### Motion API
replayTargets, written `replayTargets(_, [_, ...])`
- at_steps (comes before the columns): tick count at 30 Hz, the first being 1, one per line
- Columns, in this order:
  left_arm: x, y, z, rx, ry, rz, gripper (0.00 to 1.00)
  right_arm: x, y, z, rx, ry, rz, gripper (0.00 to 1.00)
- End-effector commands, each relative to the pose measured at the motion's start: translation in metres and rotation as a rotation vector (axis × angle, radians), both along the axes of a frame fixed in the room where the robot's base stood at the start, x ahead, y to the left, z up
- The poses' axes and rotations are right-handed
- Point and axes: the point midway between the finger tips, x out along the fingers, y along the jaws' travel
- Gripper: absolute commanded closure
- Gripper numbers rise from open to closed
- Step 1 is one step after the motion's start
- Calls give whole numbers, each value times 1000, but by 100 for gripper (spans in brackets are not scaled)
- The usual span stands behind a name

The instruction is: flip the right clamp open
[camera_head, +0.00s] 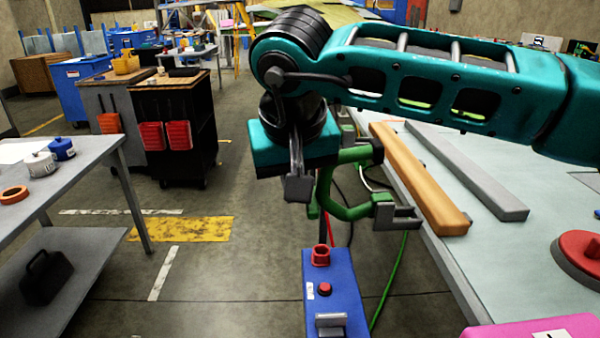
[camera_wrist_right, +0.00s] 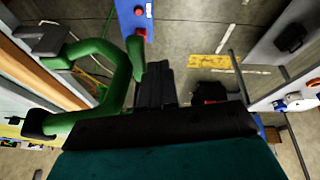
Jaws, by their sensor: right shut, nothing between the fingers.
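A green clamp (camera_head: 342,212) with a grey pad stands at the left edge of the pale table, partly behind my right arm in the head view. In the right wrist view the curved green clamp (camera_wrist_right: 122,78) fills the left side, with its grey pad at the upper left. My right gripper (camera_head: 298,188) points down just left of the clamp's green bar. Its dark fingers (camera_wrist_right: 157,82) are together with nothing between them, close beside the clamp. I cannot tell whether they touch it. My left gripper is not in view.
A blue post (camera_head: 340,282) with red buttons stands below the clamp. An orange beam (camera_head: 415,180) and a grey bar (camera_head: 465,170) lie on the table. A red round object (camera_head: 582,250) and a pink object (camera_head: 535,328) are at the right. Left of the gripper is open floor.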

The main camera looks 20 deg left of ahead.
Motion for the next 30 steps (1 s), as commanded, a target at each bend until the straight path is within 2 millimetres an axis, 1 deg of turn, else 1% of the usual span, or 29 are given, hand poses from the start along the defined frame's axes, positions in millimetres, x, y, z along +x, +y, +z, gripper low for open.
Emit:
replayTargets(1, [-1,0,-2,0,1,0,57,0,1,-3,0,0,0,100])
replayTargets(6, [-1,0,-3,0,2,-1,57,-1,2,-8,2,1,1,100])
replayTargets(23, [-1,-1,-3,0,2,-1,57,-1,3,-9,2,1,1,100])
replayTargets(26, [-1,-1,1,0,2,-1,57,-3,3,-3,3,1,1,100])
replayTargets(29, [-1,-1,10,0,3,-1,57,-9,4,11,1,-1,1,100])
replayTargets(30, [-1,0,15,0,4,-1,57,-13,5,19,1,-2,0,100])
